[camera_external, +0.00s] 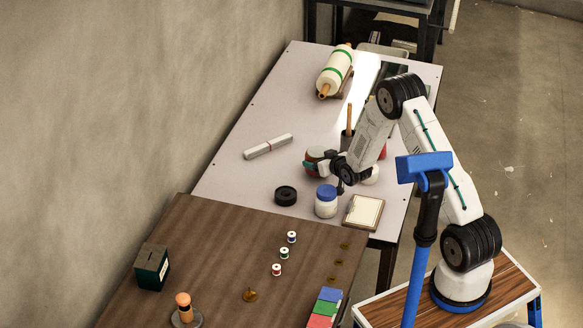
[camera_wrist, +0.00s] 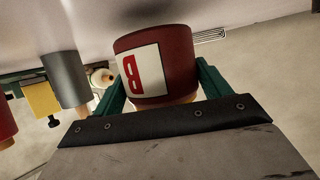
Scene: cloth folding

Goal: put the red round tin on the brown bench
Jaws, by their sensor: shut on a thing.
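The red round tin (camera_wrist: 155,60) with a white label fills the upper middle of the wrist view, between the two green fingers of my gripper (camera_wrist: 160,85). My gripper is shut on it. In the external view the tin (camera_external: 315,153) shows at the end of my arm, over the pale table (camera_external: 225,180), partly hidden by my gripper (camera_external: 318,166). I cannot tell how far it is above the tabletop. The brown bench (camera_external: 215,245) is at the lower left, against the near end of the pale table.
On the bench are several thread spools (camera_external: 284,253), a dark green box (camera_external: 152,268) and colored blocks (camera_external: 325,308). Its upper left is clear.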

